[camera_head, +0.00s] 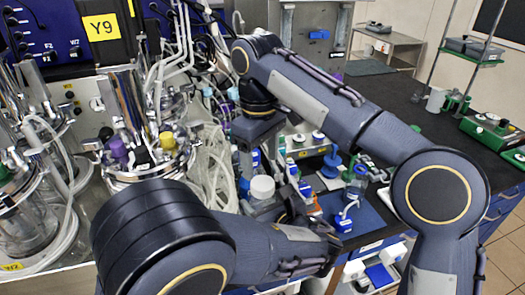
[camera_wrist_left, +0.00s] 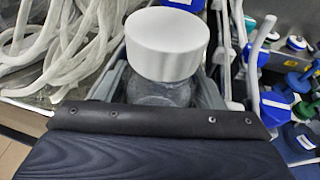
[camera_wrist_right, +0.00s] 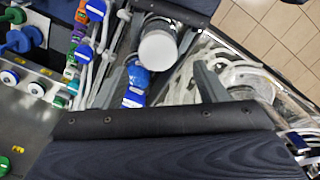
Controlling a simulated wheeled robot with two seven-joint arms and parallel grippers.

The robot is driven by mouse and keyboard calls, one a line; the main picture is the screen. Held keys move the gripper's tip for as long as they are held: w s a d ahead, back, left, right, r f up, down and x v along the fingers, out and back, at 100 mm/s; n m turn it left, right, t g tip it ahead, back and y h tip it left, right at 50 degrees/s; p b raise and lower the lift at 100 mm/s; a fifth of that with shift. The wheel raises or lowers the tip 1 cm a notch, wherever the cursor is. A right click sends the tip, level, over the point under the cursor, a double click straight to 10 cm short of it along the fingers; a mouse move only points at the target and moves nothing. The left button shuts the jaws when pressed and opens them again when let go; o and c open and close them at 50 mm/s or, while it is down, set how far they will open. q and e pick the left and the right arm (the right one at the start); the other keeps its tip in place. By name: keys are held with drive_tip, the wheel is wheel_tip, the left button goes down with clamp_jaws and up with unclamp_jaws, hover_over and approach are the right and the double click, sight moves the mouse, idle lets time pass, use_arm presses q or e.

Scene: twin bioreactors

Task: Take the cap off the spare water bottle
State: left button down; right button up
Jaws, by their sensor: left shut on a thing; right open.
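The bottle with a wide white cap (camera_head: 262,187) stands upright, its cap on top. The cap (camera_wrist_left: 167,45) is large in the left wrist view, over a clear body (camera_wrist_left: 160,88). My left gripper (camera_wrist_left: 162,82) is shut on the bottle's body below the cap, with one finger on each side. My right gripper (camera_wrist_right: 161,75) is open and empty above the bottle. In the right wrist view the white cap (camera_wrist_right: 158,50) lies near the fingertips, and the fingers are apart from it. In the head view the right fingertips are hard to make out.
A blue-capped bottle (camera_wrist_right: 135,87) is close to my right gripper's left finger. Pale tubing (camera_wrist_left: 45,45) crowds the left side. Bioreactor vessels (camera_head: 150,160) stand at left. A blue mat (camera_head: 350,215) with a small bottle (camera_head: 345,218) lies at right.

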sight(262, 183)
drive_tip(key=m, duration=0.2)
drive_tip(key=r+m, duration=0.1)
drive_tip(key=m, duration=0.2)
drive_tip(key=shift+d+m, duration=0.15)
drive_tip(key=shift+m, duration=0.15)
drive_tip(key=shift+w+m, duration=0.1)
drive_tip(key=shift+m, duration=0.5)
drive_tip(key=shift+f, duration=3.9)
drive_tip(key=c, duration=1)
drive_tip(key=shift+n, duration=1.4)
drive_tip(key=shift+r, duration=0.2)
drive_tip(key=shift+r, duration=0.95)
